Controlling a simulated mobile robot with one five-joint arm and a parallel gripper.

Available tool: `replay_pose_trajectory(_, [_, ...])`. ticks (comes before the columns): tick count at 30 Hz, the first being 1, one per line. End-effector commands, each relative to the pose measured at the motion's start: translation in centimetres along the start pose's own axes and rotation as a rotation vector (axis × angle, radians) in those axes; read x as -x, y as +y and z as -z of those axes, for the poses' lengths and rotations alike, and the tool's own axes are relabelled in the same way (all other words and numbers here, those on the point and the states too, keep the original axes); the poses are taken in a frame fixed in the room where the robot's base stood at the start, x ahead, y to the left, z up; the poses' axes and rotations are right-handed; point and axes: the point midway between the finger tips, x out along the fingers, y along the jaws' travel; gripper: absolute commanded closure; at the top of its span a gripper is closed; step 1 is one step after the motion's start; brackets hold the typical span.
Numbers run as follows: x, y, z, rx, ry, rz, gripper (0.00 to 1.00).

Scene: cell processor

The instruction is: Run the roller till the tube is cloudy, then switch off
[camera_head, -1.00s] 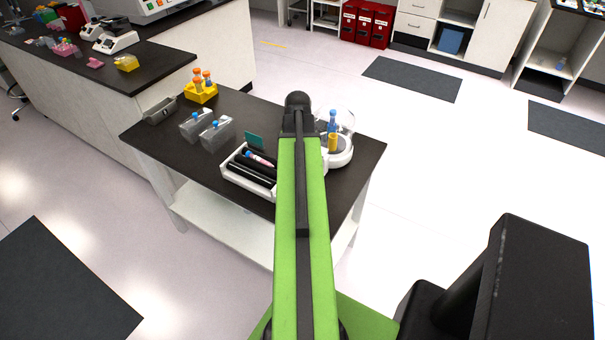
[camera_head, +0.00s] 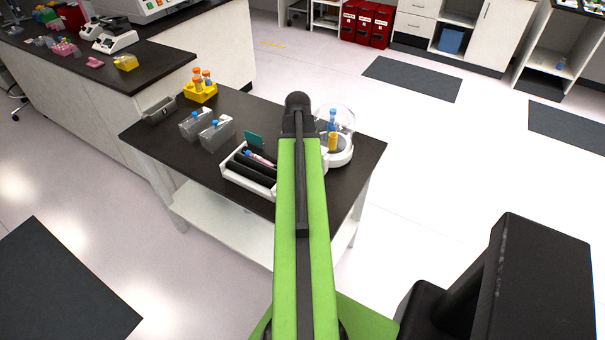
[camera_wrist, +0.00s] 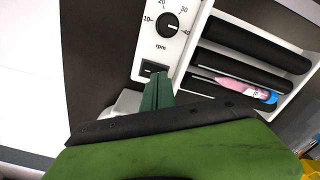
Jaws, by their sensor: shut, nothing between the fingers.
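The white tube roller (camera_head: 232,177) with black rollers sits on the dark bench, left of my arm in the head view. In the wrist view its panel (camera_wrist: 147,48) has a black rpm knob (camera_wrist: 168,25), pointing near 40, and a dark switch (camera_wrist: 152,68). The tube (camera_wrist: 243,88), with pink contents and a blue cap, lies on the rollers; it also shows in the head view (camera_head: 257,157). My gripper (camera_wrist: 158,77) is shut and empty, its dark green fingertips right at the switch. I cannot tell whether they touch it.
A domed white device (camera_head: 344,157) holding tubes stands right of my arm. Two clear racks (camera_head: 214,138), a yellow tube rack (camera_head: 201,93) and a grey tray (camera_head: 160,111) stand left and behind.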

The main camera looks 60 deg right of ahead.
Motion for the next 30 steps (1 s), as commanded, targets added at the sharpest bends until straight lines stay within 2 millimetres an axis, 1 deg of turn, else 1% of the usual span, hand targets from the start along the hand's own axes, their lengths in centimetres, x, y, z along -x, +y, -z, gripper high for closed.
replay_pose_trajectory(24, [-1.3, 0.0, 0.0, 0.0, 0.0, 0.0, 1.0])
replay_pose_trajectory(28, [-0.9, 0.0, 0.0, 0.0, 0.0, 0.0, 1.0])
replay_pose_trajectory(30, [-0.3, 0.0, 0.0, -0.001, 0.0, 0.0, 1.0])
